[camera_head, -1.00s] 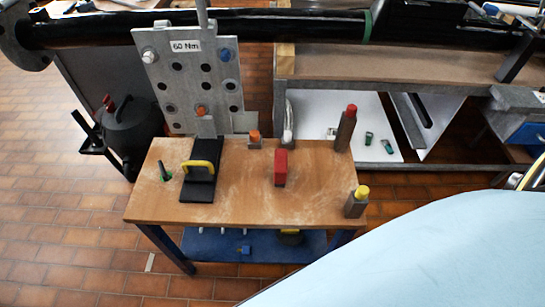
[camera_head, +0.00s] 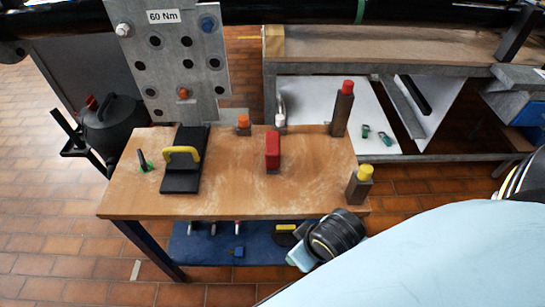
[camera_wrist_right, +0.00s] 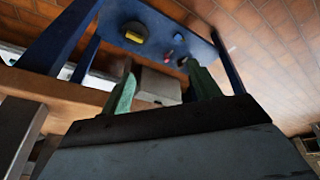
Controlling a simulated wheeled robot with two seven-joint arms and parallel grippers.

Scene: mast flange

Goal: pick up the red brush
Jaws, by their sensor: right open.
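A red block-shaped thing (camera_head: 272,150) with a greyish lower part stands on the wooden workbench (camera_head: 225,195), right of its middle. I cannot tell for sure that it is the brush. In the right wrist view, a small red thing (camera_wrist_right: 168,53) lies on that shelf. My right gripper (camera_wrist_right: 163,83) is open, its two green fingers apart with nothing gripped. In the head view, its black wrist is at the bench's front right, below bench-top height. My left gripper is out of view.
A yellow-topped post (camera_head: 360,184) stands at the bench's right front corner, close to my right wrist. A taller red-topped post (camera_head: 342,108) stands behind it. A black stand with a yellow handle (camera_head: 182,154) is at the left. A perforated grey plate (camera_head: 172,65) rises behind the bench.

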